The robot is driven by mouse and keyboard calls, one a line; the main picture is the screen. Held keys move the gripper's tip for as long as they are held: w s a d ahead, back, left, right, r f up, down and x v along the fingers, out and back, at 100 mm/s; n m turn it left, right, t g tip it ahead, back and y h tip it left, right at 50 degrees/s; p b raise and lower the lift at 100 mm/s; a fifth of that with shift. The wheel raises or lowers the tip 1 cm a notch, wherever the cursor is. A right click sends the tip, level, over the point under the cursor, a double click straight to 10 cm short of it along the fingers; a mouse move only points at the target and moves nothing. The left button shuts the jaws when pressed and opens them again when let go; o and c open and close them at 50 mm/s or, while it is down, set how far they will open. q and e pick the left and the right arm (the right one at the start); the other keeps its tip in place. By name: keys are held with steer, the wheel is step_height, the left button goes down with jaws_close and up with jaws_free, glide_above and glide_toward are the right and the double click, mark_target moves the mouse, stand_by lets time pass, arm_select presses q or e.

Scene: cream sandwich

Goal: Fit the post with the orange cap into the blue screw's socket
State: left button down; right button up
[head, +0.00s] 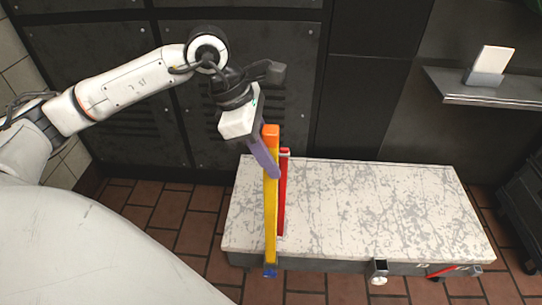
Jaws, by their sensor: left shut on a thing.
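The yellow post with the orange cap (270,200) stands nearly upright at the near left edge of the white slab. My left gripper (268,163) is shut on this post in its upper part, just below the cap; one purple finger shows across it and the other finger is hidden. The blue screw (270,271) is at the slab's near edge, directly at the post's lower end. The post's end overlaps the screw in the picture, and I cannot tell whether it is inside the socket or just above it. My right gripper is not in view.
A red post (284,195) stands close behind the yellow one. The scuffed white slab (380,215) is otherwise clear. A grey metal fitting (378,272) and a red-handled piece (443,271) are along its near edge. A wall shelf (500,98) holds a white card.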

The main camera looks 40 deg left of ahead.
mark_target(270, 133)
arm_select(q)
steer(key=shift+f+b, duration=0.4)
steer(key=shift+f, duration=0.05)
steer(key=shift+f+b, duration=0.3)
steer(key=shift+f, duration=0.1)
steer(key=c, duration=1.4)
jaws_free()
steer(key=shift+r, duration=0.1)
steer(key=p+v, duration=0.2)
steer(key=v, duration=0.8)
steer(key=shift+r, duration=0.1)
steer(key=shift+s, duration=0.1)
